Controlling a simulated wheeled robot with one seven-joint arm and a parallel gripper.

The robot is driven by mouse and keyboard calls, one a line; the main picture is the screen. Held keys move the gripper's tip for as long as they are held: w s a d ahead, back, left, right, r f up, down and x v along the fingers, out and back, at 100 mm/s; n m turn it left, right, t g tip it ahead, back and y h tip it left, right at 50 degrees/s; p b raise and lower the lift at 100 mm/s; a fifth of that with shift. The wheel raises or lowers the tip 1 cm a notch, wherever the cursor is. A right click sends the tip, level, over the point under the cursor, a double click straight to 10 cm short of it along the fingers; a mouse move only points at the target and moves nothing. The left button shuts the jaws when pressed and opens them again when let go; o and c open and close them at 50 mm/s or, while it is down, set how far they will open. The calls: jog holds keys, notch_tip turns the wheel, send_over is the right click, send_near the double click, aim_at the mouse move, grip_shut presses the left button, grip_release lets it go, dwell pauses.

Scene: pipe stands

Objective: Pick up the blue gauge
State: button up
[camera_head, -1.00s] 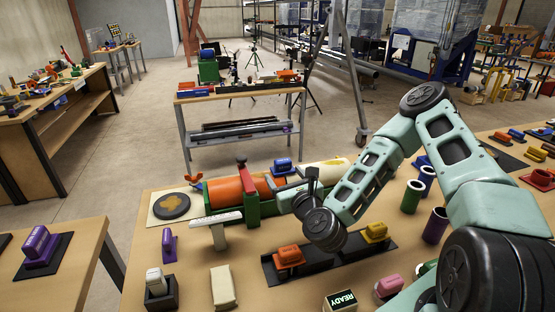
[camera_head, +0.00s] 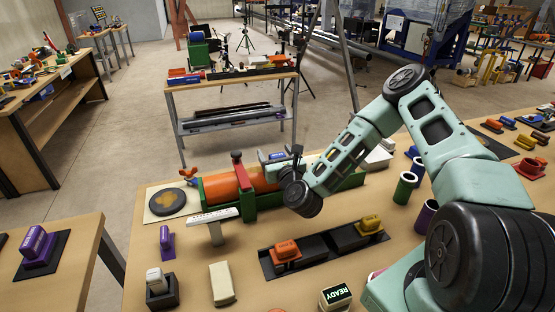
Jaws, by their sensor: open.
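A blue gauge-like block (camera_head: 277,157) sits on top of the orange pipe (camera_head: 228,187), which lies in a green stand (camera_head: 215,202) on the wooden table. My gripper (camera_head: 289,160) is at the pipe's right part, right beside the blue piece and partly overlapping it in the picture. It is open. The fingers are small and partly hidden by my wrist, so I cannot tell whether they touch or straddle the piece.
A black tray (camera_head: 315,247) holds an orange block (camera_head: 286,251) and a yellow block (camera_head: 369,224). A white T-shaped piece (camera_head: 213,220) stands in front of the pipe. Green (camera_head: 405,187) and purple (camera_head: 426,216) cups stand to the right.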

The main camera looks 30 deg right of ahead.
jog(key=c, duration=1)
jog(key=shift+c, duration=0.5)
jog(key=shift+r, duration=0.15)
